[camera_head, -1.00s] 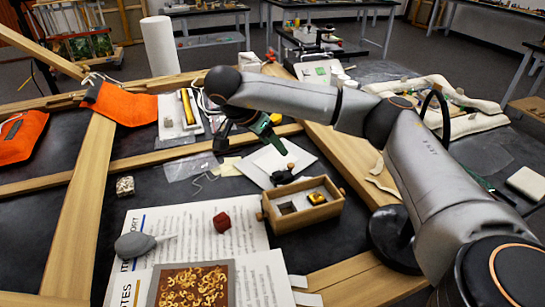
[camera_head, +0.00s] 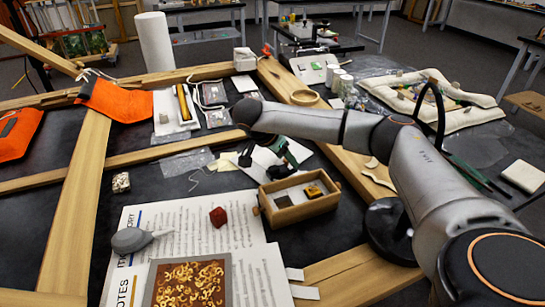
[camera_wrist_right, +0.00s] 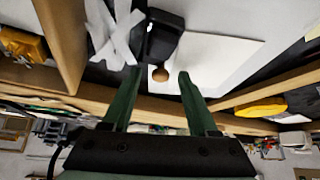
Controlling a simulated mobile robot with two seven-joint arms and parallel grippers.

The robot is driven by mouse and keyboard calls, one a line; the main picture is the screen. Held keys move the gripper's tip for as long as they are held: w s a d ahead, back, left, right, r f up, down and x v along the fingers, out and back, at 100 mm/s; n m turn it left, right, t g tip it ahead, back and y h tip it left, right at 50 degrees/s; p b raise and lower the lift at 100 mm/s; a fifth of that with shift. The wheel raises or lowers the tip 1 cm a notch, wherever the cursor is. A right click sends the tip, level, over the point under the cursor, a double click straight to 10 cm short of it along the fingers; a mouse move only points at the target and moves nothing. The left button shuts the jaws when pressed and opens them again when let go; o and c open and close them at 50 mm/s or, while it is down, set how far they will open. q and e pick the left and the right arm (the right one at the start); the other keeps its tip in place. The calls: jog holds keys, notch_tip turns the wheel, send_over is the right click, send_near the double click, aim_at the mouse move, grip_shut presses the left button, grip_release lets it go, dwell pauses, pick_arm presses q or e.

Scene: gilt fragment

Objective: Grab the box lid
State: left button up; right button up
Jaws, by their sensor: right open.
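An open wooden box (camera_head: 300,212) with a divider and a yellow piece in one compartment stands right of the printed sheets. I cannot make out a separate lid for certain. My right gripper (camera_head: 290,154) hangs just behind the box, above a white sheet (camera_head: 264,158). In the right wrist view my gripper (camera_wrist_right: 160,85) is open. A small round wooden knob (camera_wrist_right: 160,73) shows between its fingertips, next to a black object (camera_wrist_right: 160,34); I cannot tell whether the two are joined. The white sheet (camera_wrist_right: 215,62) lies beside them. My left gripper is not in view.
A dark red block (camera_head: 218,217), a grey blower bulb (camera_head: 132,240) and a tray of gilt fragments (camera_head: 190,285) lie at front left. Timber beams (camera_head: 75,210) cross the table. A black-ringed stand (camera_head: 392,230) is close to my right arm.

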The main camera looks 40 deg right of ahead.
jog(key=shift+c, duration=0.3)
grip_shut()
dwell(0.5)
